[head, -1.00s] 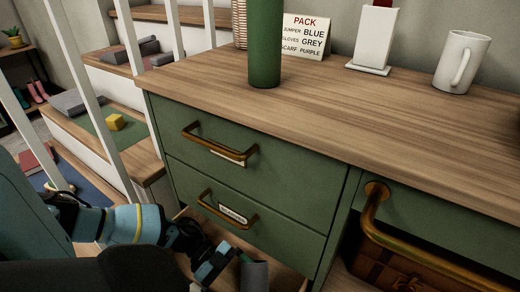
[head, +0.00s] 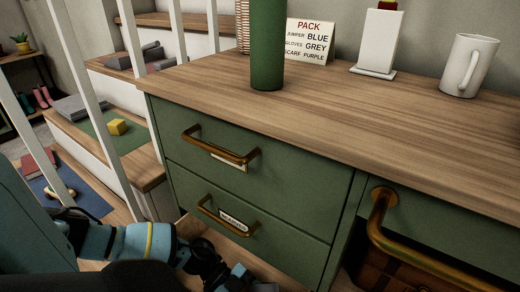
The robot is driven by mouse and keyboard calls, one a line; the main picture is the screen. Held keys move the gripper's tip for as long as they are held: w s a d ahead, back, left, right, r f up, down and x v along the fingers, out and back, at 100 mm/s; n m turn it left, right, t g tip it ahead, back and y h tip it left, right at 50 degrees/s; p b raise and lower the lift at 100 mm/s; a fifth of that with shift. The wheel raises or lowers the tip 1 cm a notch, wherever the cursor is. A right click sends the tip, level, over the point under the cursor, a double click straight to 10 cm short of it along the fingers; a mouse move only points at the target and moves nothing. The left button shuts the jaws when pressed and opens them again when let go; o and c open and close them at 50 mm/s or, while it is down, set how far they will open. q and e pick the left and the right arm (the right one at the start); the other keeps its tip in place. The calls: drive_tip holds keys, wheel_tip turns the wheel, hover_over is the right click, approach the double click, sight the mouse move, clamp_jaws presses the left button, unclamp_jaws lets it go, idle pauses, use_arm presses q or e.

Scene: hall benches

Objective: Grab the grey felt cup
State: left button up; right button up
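My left arm comes in from the lower left, and its gripper (head: 242,281) is at the bottom edge of the head view, low in front of the green cabinet. The fingertips are cut off by the edge, so I cannot tell whether they are open or shut. A small grey piece (head: 265,288), possibly the grey felt cup, shows right beside the fingers at the bottom edge. Most of it is out of view, and I cannot tell whether it is held. My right gripper is not in view.
The green cabinet (head: 285,205) has two shut drawers with brass handles. Below them, pale wood (head: 205,232) looks like an open drawer. On the wooden top stand a green cylinder (head: 267,45), a sign (head: 311,42) and a white mug (head: 468,66). Stairs (head: 150,178) are at left.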

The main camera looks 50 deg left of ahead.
use_arm(q)
drive_tip(key=c, duration=1.4)
clamp_jaws()
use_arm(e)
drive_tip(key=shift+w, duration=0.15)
use_arm(q)
drive_tip(key=shift+r, duration=0.15)
wheel_tip(320, 180, up, 12)
drive_tip(key=p, duration=0.6)
drive_tip(key=s+a, duration=0.4)
drive_tip(key=a, duration=1.3)
drive_tip(key=shift+a, duration=0.25)
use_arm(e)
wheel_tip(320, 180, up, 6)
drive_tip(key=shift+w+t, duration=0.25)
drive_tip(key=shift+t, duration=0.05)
